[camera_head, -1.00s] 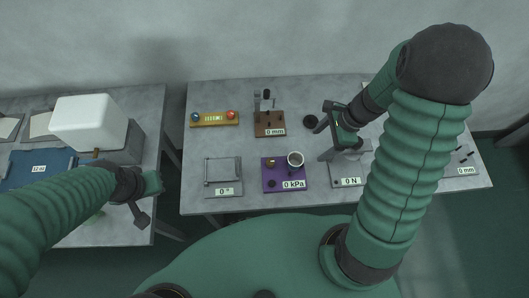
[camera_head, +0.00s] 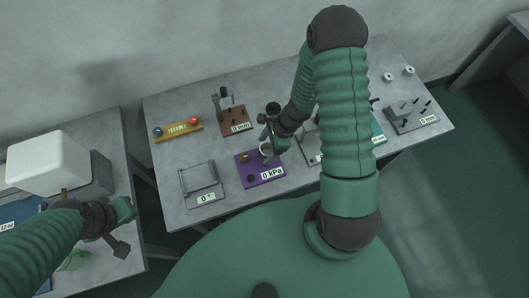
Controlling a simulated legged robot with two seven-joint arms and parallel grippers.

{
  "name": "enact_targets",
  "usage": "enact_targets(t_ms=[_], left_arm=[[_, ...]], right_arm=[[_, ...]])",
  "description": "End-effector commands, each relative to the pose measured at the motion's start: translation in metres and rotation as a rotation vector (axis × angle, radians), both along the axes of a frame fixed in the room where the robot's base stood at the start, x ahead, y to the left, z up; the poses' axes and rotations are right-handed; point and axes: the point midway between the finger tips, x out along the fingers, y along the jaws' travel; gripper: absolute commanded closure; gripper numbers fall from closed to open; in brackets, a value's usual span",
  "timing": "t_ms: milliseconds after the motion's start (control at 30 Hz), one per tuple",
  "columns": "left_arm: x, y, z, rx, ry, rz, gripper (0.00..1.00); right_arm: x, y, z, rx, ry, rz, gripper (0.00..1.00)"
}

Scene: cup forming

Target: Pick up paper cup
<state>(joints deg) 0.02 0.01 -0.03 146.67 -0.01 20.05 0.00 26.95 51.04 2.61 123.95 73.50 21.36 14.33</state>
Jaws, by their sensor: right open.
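The paper cup (camera_head: 266,149) is small and white-rimmed. It stands upright on the purple plate (camera_head: 245,171) marked "0 kPa", and part of it is hidden by my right gripper. My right gripper (camera_head: 270,134) is open, with its fingers close to the cup's upper right side. I cannot tell whether a finger touches the cup. My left gripper (camera_head: 122,230) hangs at the lower left, far from the cup, and its jaws are not clear.
On the same table are a yellow bar (camera_head: 178,130), a brown stand (camera_head: 235,122), a grey "0°" fixture (camera_head: 199,180) and a pegged plate (camera_head: 409,115). A white box-topped machine (camera_head: 47,162) stands on the left table. A gap separates the tables.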

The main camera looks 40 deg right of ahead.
Motion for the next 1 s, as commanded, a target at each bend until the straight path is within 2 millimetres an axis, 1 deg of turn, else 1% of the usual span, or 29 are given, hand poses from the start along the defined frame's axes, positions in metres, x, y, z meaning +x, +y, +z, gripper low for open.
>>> enact_targets(t_ms=[33,100,300,700,800,1000], left_arm=[[-0.0001,-0.0002,-0.0015,0.0,0.0,0.0,1.0],[0.0,-0.0002,-0.0015,0.0,0.0,-0.001,1.0],[-0.0001,-0.0004,-0.0014,0.0,0.0,-0.001,1.0],[-0.0001,-0.0003,-0.0015,0.0,0.0,-0.001,1.0],[-0.0001,-0.0002,-0.0015,0.0,0.0,-0.001,1.0],[0.0,-0.0003,-0.0011,0.0,0.0,-0.001,1.0]], right_arm=[[0.001,0.0022,-0.008,0.003,0.001,0.001,0.26],[0.0027,0.0024,-0.0127,0.003,-0.001,0.0,0.26],[0.0032,0.0039,-0.0127,0.0,-0.002,0.001,0.26],[0.0034,0.0067,-0.0116,-0.002,-0.002,0.002,0.79],[0.0039,0.0057,-0.0119,0.002,-0.003,0.003,0.9],[0.0046,0.0057,-0.0117,0.002,-0.003,0.003,0.9]])
